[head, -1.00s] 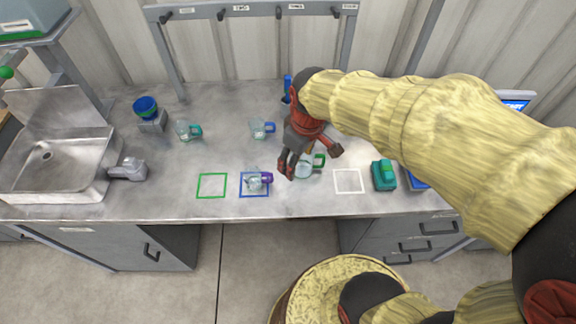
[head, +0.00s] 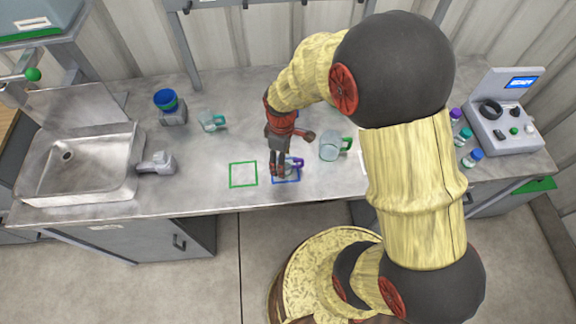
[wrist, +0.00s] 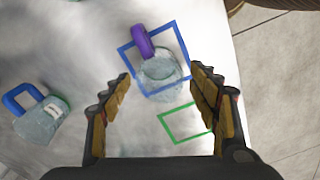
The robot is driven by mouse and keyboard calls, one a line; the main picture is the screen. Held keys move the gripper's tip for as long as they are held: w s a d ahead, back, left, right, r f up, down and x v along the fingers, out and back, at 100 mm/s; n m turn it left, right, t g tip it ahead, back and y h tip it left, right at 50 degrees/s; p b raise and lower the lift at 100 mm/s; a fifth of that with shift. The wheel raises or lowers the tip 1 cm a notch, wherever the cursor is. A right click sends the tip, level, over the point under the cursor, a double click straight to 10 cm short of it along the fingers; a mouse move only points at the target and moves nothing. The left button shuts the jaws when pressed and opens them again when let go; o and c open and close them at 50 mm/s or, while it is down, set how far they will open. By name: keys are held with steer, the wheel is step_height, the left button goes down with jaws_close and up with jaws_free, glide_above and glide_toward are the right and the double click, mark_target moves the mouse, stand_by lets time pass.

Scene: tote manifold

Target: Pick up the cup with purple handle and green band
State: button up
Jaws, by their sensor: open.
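The clear cup with the purple handle (head: 293,163) stands inside a blue square outline on the bench, partly hidden by my gripper in the head view. In the wrist view the cup (wrist: 161,70) lies ahead between my fingers, its purple handle pointing up-left. I cannot make out a green band on it. My gripper (head: 279,172) points down over the blue square. In the wrist view my gripper (wrist: 160,84) is open, with nothing held between its fingers.
A green-handled cup (head: 329,148) stands right of my gripper, a teal-handled cup (head: 209,121) at the back left. A blue-handled cup (wrist: 40,120) shows in the wrist view. An empty green square (head: 243,174) lies left. A sink (head: 72,165) and a control console (head: 505,115) flank the bench.

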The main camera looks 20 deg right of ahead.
steer(key=shift+f, duration=0.65)
steer(key=shift+c, duration=0.8)
steer(key=c, duration=1)
